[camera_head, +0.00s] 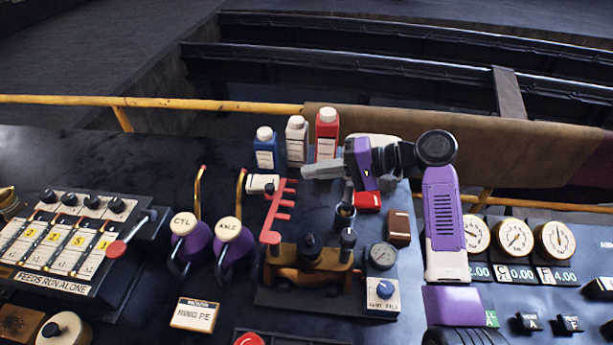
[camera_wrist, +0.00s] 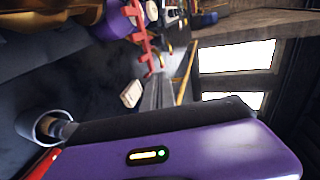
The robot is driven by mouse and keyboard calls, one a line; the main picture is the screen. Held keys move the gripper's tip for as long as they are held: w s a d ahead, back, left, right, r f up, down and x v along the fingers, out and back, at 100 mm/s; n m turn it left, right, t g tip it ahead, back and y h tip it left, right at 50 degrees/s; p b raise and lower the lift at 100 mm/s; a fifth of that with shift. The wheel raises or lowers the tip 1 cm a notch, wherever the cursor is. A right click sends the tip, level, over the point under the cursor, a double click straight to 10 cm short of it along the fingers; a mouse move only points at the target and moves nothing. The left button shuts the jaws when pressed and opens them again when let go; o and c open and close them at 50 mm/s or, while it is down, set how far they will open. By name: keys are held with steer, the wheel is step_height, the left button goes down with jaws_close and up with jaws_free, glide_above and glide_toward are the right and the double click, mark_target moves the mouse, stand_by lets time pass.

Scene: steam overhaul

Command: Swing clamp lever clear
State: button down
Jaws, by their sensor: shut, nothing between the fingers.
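No part in view is clearly marked as the clamp lever. A brown fixture (camera_head: 313,272) with dark knobs stands on a dark base at the centre of the bench. A red toothed bar (camera_head: 272,212) rises at its left side; it also shows in the wrist view (camera_wrist: 143,42). A short dark-knobbed post (camera_head: 348,240) stands at the fixture's right. My gripper (camera_head: 308,172) is shut and empty. Its grey fingers point left, above the back of the bench, behind the fixture and apart from it. The wrist view shows mostly my purple wrist housing.
Blue, white and red bottles (camera_head: 297,142) stand behind my fingers. A dark cup (camera_head: 345,215), a red box (camera_head: 367,201) and a brown block (camera_head: 399,228) sit below my wrist. Two yellow levers (camera_head: 240,196) stand left, dials (camera_head: 515,238) right. A yellow rail (camera_head: 200,104) runs behind.

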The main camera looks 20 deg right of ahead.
steer(key=d+r+b, duration=0.1)
steer(key=d+r, duration=0.1)
steer(key=d, duration=0.5)
steer(key=shift+d+r+b, duration=0.2)
steer(key=shift+r+b, duration=0.05)
steer(key=shift+b, duration=0.05)
